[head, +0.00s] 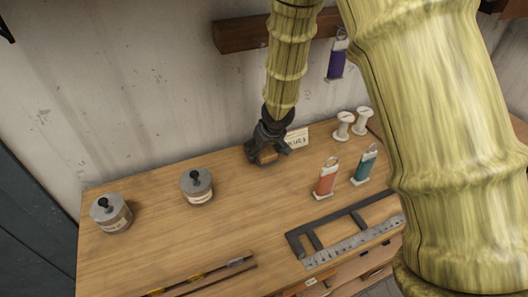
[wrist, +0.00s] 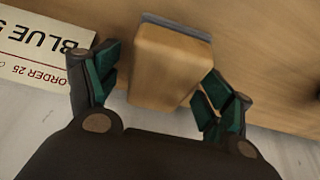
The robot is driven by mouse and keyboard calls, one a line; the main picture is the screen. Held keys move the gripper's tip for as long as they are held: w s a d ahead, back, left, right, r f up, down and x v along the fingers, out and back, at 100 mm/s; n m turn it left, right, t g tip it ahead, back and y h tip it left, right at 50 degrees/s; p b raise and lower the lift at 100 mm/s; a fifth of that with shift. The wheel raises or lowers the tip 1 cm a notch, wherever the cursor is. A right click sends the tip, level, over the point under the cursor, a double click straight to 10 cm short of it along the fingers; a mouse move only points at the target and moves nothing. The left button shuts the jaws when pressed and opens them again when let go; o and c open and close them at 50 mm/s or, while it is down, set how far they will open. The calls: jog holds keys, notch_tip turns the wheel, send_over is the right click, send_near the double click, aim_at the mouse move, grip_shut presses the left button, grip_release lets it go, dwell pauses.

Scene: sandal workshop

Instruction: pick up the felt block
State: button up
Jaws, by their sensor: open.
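The felt block (wrist: 170,62) is a tan wooden block with a grey strip along its far edge. In the wrist view it lies between the two green-padded fingers of my gripper (wrist: 157,74). The fingers are apart, with a gap visible on each side of the block. The block appears to rest on the bench top.
An order card (head: 296,138) stands close beside my gripper, reading "BLUE" in the wrist view. Two grey-lidded jars (head: 197,186) are left. A metal frame (head: 345,228) lies in front.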

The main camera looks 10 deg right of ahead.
jog(key=shift+f, duration=0.15)
jog(key=shift+c, duration=0.2)
jog(key=c, duration=1.1)
jog(key=shift+s, duration=0.1)
jog(key=shift+r, duration=0.2)
jog(key=shift+r, duration=1.85)
jog(key=s+b, duration=0.1)
jog(key=s, duration=0.4)
jog(key=s+d+r+b, duration=0.1)
jog(key=s+b, duration=0.1)
jog(key=s, duration=0.3)
jog(key=s+d+b, duration=0.1)
jog(key=s+b, duration=0.1)
jog(key=s, duration=0.3)
jog(key=shift+s+d+r, duration=0.25)
jog(key=shift+s, duration=0.05)
